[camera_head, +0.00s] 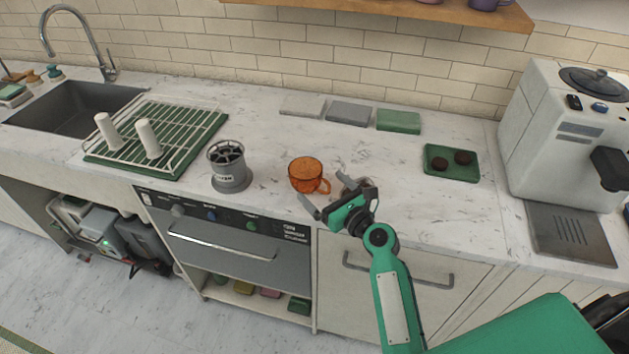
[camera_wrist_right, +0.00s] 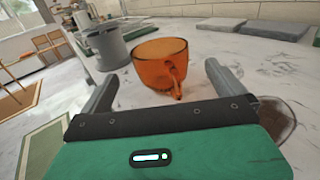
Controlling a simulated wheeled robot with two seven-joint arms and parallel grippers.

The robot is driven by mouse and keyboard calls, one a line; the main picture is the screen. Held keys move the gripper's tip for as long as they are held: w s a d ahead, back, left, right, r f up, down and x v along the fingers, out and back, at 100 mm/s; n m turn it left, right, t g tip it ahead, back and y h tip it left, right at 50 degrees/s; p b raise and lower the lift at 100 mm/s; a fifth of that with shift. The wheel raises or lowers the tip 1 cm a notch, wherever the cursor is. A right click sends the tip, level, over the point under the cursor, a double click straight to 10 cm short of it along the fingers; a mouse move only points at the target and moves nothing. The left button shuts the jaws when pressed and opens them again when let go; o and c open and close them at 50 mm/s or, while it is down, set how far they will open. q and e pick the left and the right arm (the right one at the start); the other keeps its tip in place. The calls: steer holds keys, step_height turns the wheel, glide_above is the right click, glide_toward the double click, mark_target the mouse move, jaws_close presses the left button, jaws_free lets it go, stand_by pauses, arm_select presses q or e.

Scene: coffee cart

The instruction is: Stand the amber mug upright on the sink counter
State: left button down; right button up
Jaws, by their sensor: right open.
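The amber mug (camera_head: 304,172) stands upright on the marble counter (camera_head: 270,125), near its front edge, with its handle toward the lower right. It also shows in the right wrist view (camera_wrist_right: 158,62), just beyond the fingertips, with its handle facing me. My right gripper (camera_head: 321,187) is open and empty at the handle side of the mug. In the right wrist view its fingers (camera_wrist_right: 158,78) point toward the mug, one to each side. I cannot tell whether a finger touches it. My left gripper is not in view.
A grey canister (camera_head: 229,171) stands left of the mug. A dish rack (camera_head: 155,130) and sink (camera_head: 70,108) lie further left. Folded cloths (camera_head: 348,113) lie behind. A green tray (camera_head: 450,163) and coffee machine (camera_head: 555,130) are right.

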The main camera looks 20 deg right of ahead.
steer(key=v, duration=0.6)
steer(key=shift+s+b, duration=0.25)
steer(key=shift+b, duration=0.15)
